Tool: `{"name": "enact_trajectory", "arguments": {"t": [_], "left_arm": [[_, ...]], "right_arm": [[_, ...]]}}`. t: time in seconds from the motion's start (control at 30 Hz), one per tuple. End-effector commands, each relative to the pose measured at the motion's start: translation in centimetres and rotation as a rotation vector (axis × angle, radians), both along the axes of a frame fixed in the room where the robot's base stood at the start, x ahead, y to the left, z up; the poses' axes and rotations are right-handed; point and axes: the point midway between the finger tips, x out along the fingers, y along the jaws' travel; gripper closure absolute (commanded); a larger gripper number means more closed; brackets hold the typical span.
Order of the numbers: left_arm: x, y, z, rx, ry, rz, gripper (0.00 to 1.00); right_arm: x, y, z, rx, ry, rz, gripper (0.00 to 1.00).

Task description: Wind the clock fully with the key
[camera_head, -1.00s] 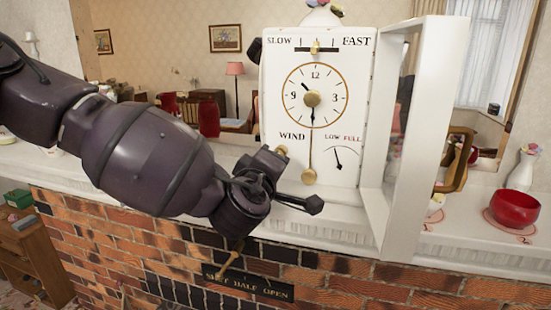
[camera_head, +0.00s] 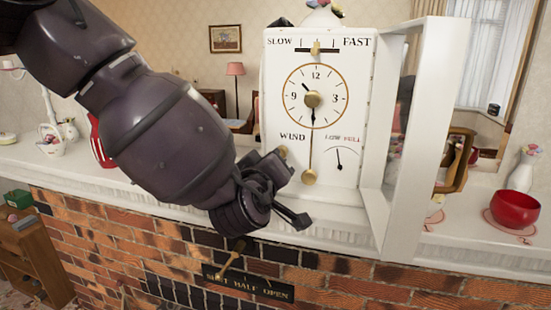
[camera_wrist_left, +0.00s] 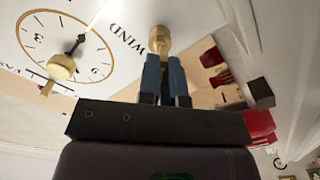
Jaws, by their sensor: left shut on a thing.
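The white clock (camera_head: 275,112) stands on the mantel, with a round dial (camera_head: 330,82), a hanging gold pendulum (camera_head: 309,177) and the word WIND at lower left. Its LOW–FULL gauge (camera_head: 346,157) has a needle pointing nearly straight up. My left gripper (camera_head: 277,160) is at the clock's lower left, by WIND. In the left wrist view, my left gripper's blue fingers (camera_wrist_left: 164,80) are shut on the gold key (camera_wrist_left: 160,40), whose far end meets the clock face beside WIND. In the head view the key (camera_head: 282,150) is mostly hidden. My right gripper is not in view.
The clock's white framed door (camera_head: 412,140) stands open on the right. A red bowl (camera_head: 515,209) and a white vase (camera_head: 522,170) are farther right on the mantel. A brass lever (camera_head: 232,258) sticks out of the brickwork below my left gripper.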

Motion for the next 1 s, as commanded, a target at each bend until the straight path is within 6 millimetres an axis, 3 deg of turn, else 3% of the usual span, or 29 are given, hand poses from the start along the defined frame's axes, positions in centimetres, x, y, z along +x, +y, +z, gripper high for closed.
{"name": "enact_trajectory", "arguments": {"t": [0.4, 0.73, 0.93, 1.0], "left_arm": [[0.13, -0.17, 0.25, 0.295, -0.108, 0.000, 1.00], [0.20, -0.03, 0.27, 0.325, -0.117, 0.003, 1.00], [0.18, -0.01, 0.20, 0.325, -0.116, 0.003, 0.67], [0.15, -0.01, 0.16, 0.326, -0.114, 0.004, 0.64]], "right_arm": [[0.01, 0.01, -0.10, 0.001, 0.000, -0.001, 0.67], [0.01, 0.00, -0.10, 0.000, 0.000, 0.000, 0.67], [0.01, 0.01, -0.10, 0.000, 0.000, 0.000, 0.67], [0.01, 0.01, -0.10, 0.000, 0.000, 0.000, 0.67]]}}
